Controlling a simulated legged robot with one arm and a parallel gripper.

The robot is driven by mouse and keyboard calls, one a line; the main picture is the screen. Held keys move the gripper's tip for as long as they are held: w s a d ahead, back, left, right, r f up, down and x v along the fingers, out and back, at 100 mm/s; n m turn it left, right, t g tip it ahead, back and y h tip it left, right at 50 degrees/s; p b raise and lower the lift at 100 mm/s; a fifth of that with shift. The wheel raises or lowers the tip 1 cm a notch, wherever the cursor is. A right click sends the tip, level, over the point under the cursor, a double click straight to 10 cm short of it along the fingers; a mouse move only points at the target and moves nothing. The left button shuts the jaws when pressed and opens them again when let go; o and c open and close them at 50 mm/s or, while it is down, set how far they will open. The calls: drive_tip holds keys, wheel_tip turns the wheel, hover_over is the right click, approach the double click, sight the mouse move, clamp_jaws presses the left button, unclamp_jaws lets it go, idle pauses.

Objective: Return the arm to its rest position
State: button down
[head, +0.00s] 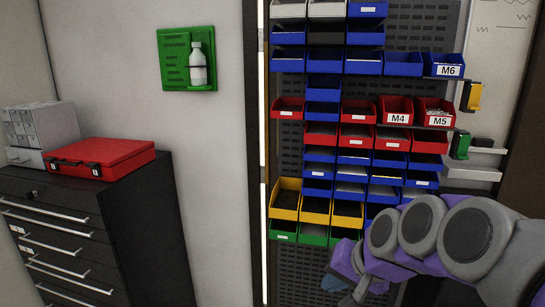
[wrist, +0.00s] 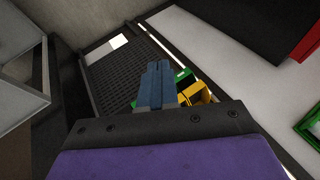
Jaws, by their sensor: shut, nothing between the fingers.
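My gripper (wrist: 155,84) is shut and empty in the wrist view, its blue-grey fingers pressed together. In the head view my purple and grey arm comes in from the lower right. There my gripper (head: 350,283) points down to the left, in front of the lower part of the bin rack (head: 315,265). The arm hides the lower right bins. In the wrist view the fingers stand in front of the rack's dark perforated panel (wrist: 115,75), beside green and yellow bins (wrist: 195,94). I cannot tell how far the gripper is from the rack.
A black drawer cabinet (head: 150,220) stands at the left, with a red case (head: 100,158) and a small grey drawer unit (head: 42,130) on top. A green holder with a white bottle (head: 197,65) hangs on the wall. Red bins marked M4 (head: 397,118) and M5 (head: 440,121) sit on the rack.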

drive_tip(key=s+d+f+n+g+h+b, duration=0.1)
drive_tip(key=s+f+g, duration=0.1)
drive_tip(key=s+f, duration=0.3)
drive_tip(key=s+f+n+g+h+b, duration=0.1)
drive_tip(key=s+f, duration=0.5)
drive_tip(key=s, duration=0.6)
drive_tip(key=s+d+f+n+g+h+b, duration=0.1)
drive_tip(key=s+f+g, duration=0.3)
drive_tip(key=s, duration=0.5)
drive_tip(key=shift+d+f+n+h, duration=0.35)
drive_tip(key=shift+f+n+h, duration=0.2)
drive_tip(key=shift+f, duration=0.6)
drive_tip(key=shift+a, duration=0.25)
